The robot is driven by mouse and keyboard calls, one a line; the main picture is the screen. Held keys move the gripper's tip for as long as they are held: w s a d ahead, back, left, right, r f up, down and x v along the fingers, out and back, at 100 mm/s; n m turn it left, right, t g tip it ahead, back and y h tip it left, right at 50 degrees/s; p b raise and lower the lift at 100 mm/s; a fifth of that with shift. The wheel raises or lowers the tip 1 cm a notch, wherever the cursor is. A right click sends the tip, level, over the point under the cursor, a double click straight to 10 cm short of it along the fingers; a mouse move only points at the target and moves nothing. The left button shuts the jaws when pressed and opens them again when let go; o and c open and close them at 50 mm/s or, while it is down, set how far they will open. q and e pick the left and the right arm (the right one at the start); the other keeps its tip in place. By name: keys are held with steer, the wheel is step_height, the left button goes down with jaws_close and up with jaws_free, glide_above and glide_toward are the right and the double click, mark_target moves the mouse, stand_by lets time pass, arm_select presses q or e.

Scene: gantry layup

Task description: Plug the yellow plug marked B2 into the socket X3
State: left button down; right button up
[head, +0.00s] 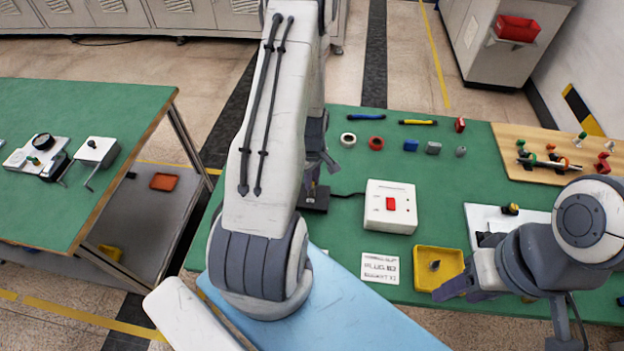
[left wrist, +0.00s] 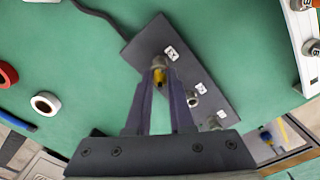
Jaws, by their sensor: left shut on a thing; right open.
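My left gripper (left wrist: 160,82) is shut on the yellow plug (left wrist: 159,77), which is mostly hidden between the fingers. The plug's tip meets the end socket (left wrist: 159,62) of the dark socket strip (left wrist: 150,38), beside a label that starts with X; its number is hard to read. I cannot tell how deep the plug sits. Two more sockets (left wrist: 193,99) (left wrist: 215,122) on the strip look empty. In the head view the left gripper (head: 312,182) is over the strip (head: 316,204), partly hidden by my arm. My right gripper (head: 462,286) is open, by the yellow tray (head: 455,256).
A white box (head: 377,220) with a red button stands right of the strip, joined by a cable. A printed card (head: 383,268) lies in front. A dark piece (head: 434,265) lies in the yellow tray. Tape rolls (head: 348,139) and small parts line the back.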

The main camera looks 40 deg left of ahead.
arm_select(q)
steer(key=shift+f, duration=0.25)
steer(key=c, duration=0.7)
jaws_free()
step_height(320, 180, up, 10)
steer(key=shift+r+b, duration=0.2)
steer(key=shift+b, duration=0.8)
